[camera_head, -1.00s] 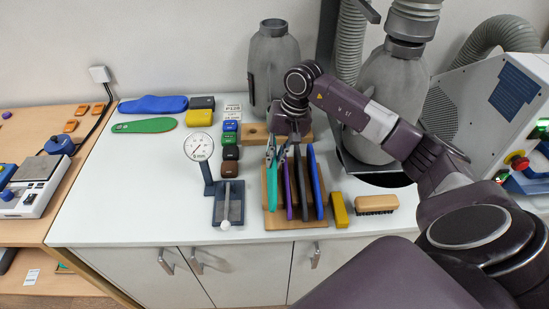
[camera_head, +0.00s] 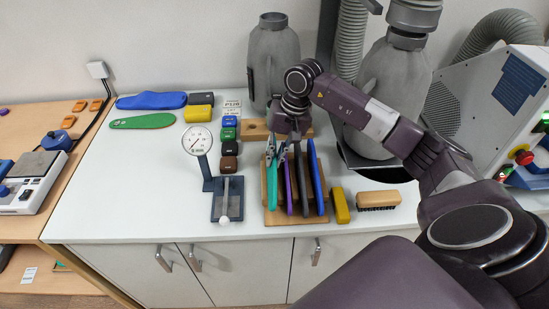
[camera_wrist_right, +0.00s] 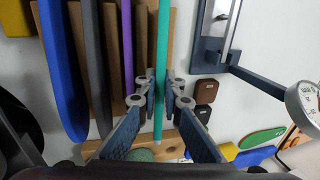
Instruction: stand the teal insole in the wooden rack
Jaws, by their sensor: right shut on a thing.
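The teal insole (camera_head: 272,182) stands on edge at the left end of the wooden rack (camera_head: 297,221), left of the purple insole (camera_head: 289,185). My right gripper (camera_head: 283,145) is above the rack's back part, with its fingers shut on the teal insole. In the right wrist view the teal insole (camera_wrist_right: 162,60) runs between the two fingertips (camera_wrist_right: 160,92). The wooden rack (camera_wrist_right: 86,20) shows behind it there. Whether the insole's lower edge is fully seated in a slot cannot be told. My left gripper is not in view.
A dark insole (camera_head: 303,180) and a blue insole (camera_head: 317,178) stand farther right in the rack. A dial gauge (camera_head: 197,140) on a stand is close on the left. A yellow block (camera_head: 340,205) and a brush (camera_head: 378,200) lie right. The table's left front is clear.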

